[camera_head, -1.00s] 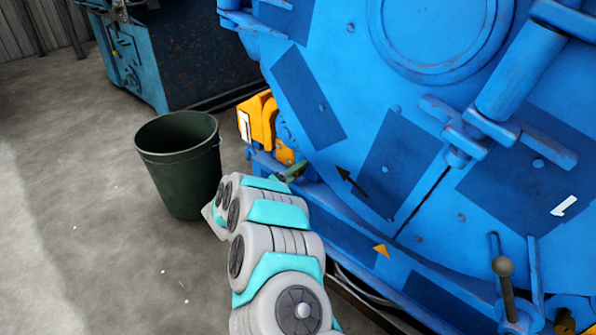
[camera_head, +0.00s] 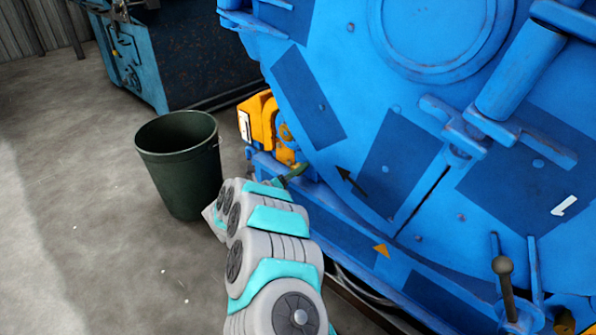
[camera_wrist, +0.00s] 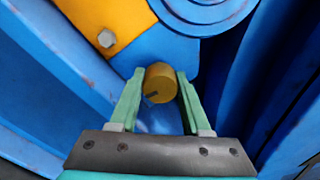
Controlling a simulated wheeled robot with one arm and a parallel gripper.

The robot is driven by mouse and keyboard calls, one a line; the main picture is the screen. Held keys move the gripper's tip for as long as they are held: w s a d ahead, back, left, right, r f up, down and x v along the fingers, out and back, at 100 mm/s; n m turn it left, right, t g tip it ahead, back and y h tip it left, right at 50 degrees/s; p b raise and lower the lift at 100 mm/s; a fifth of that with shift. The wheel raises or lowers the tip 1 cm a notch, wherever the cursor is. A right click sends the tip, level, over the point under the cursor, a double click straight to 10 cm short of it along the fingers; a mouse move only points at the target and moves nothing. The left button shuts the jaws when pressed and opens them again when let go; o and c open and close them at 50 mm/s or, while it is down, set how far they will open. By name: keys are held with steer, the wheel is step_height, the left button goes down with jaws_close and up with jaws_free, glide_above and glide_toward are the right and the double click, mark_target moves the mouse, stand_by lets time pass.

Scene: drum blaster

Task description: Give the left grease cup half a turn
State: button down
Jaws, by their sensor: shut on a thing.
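The left grease cup (camera_wrist: 160,83) is a small brass-coloured cylinder with a dark mark low on its face. In the wrist view it sits between the green fingers of my gripper (camera_wrist: 155,92), which are shut on it from both sides. Behind it are a blue housing and a yellow plate with a bolt. In the head view my gripper (camera_head: 294,172) reaches the yellow part at the lower left of the blue machine. The cup cannot be made out in the head view.
The large blue drum machine (camera_head: 390,150) fills the right side. Its yellow bracket (camera_head: 257,120) is close to my gripper. A dark green bin (camera_head: 180,165) stands on the floor left of my arm. A lever with a round knob (camera_head: 503,266) is at the lower right.

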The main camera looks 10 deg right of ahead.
steer(key=shift+f, duration=0.15)
steer(key=shift+c, duration=1.9)
jaws_free()
steer(key=shift+s+a, duration=0.1)
steer(key=v, duration=0.7)
steer(key=shift+s+a, duration=0.2)
